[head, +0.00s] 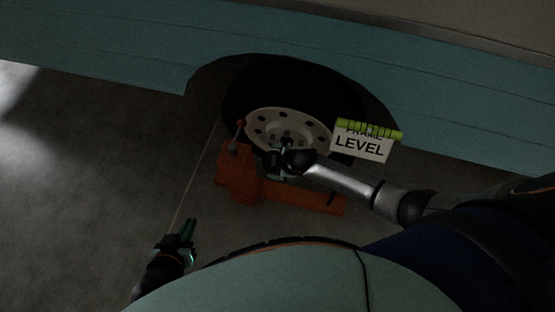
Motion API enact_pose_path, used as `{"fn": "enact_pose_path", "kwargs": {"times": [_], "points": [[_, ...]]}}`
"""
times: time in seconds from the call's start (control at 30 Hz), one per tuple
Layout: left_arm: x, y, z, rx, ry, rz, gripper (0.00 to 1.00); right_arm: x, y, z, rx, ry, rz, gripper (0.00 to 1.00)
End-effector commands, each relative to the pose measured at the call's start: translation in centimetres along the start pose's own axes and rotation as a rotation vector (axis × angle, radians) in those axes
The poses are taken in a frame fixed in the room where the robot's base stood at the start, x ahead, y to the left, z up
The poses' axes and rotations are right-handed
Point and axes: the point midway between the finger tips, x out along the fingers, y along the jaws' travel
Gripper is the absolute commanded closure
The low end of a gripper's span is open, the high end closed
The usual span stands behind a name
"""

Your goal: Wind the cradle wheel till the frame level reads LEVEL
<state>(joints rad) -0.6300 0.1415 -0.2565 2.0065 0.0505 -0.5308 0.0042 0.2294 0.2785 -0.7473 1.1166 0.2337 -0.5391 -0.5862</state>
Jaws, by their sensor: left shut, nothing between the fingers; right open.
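The orange cradle (238,176) stands on the floor in front of the camper's wheel. A short grey lever with a red knob (241,123) rises from its left end. I cannot make out a separate winding wheel; my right gripper may cover it. The white sign (361,147) reads LEVEL, with FRAME partly hidden above by a yellow-green level bar (369,130). My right gripper (274,162) is open at the cradle's top, before the wheel's lower rim; contact cannot be told. My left gripper (189,229) is shut and empty, low at the left, apart from the cradle.
The camper's pale wheel rim (289,124) and dark tyre sit in the arch behind the cradle. The teal camper side (110,52) spans the top. The grey floor (95,165) at the left is clear. Light is dim.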

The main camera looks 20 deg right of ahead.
Motion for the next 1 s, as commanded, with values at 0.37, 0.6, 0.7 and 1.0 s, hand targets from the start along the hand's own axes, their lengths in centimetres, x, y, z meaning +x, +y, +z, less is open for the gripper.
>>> {"fn": "enact_pose_path", "kwargs": {"times": [0.37, 0.6, 0.7, 1.0], "points": [[-1.9, -0.8, -1.3, -0.003, 0.006, -0.027, 1.0, -5.8, 0.2, -0.1, -0.001, -0.001, 0.0, 0.0], [-3.0, -1.9, -1.2, -0.009, 0.004, -0.054, 1.0, -10.1, 0.0, 0.1, 0.0, -0.003, -0.002, 0.0], [-3.2, -2.0, -1.2, -0.012, 0.002, -0.057, 1.0, -11.3, 0.0, 0.1, 0.0, -0.003, -0.001, 0.0], [-3.5, -2.1, -0.7, -0.017, -0.001, -0.063, 1.0, -12.5, 0.0, 0.2, 0.002, -0.004, -0.001, 0.0]]}}
